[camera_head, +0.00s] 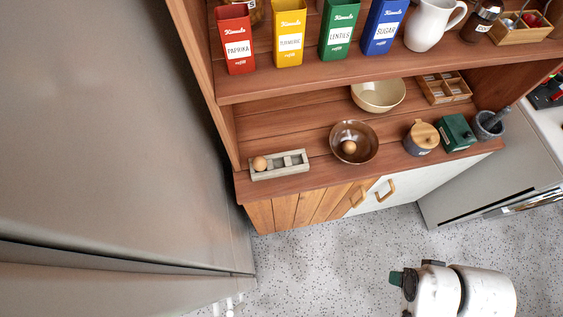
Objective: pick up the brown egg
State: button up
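Two brown-tan eggs show in the head view, on the lower shelf of a wooden hutch. One egg (259,163) sits at the left end of a grey holder (292,171) with compartments. The other egg (349,147) lies inside a brown glossy bowl (368,131). Which of the two the task means I cannot tell from their colour. My white arm parts show at the bottom right, over the floor, well apart from both eggs. My gripper's fingers do not show.
A cream bowl (378,96), a lidded jar (421,138), a green box (456,133) and a mortar (490,124) stand on the same shelf. An upper shelf (300,82) with tins overhangs the back. A large grey appliance (100,130) stands close at left.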

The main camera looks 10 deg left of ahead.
aim_at(259, 163)
jog(key=k+u, duration=0.35)
jog(key=k+l+u, duration=0.1)
jog(key=u, duration=0.25)
jog(key=k+j, duration=0.05)
jog(key=k, duration=0.05)
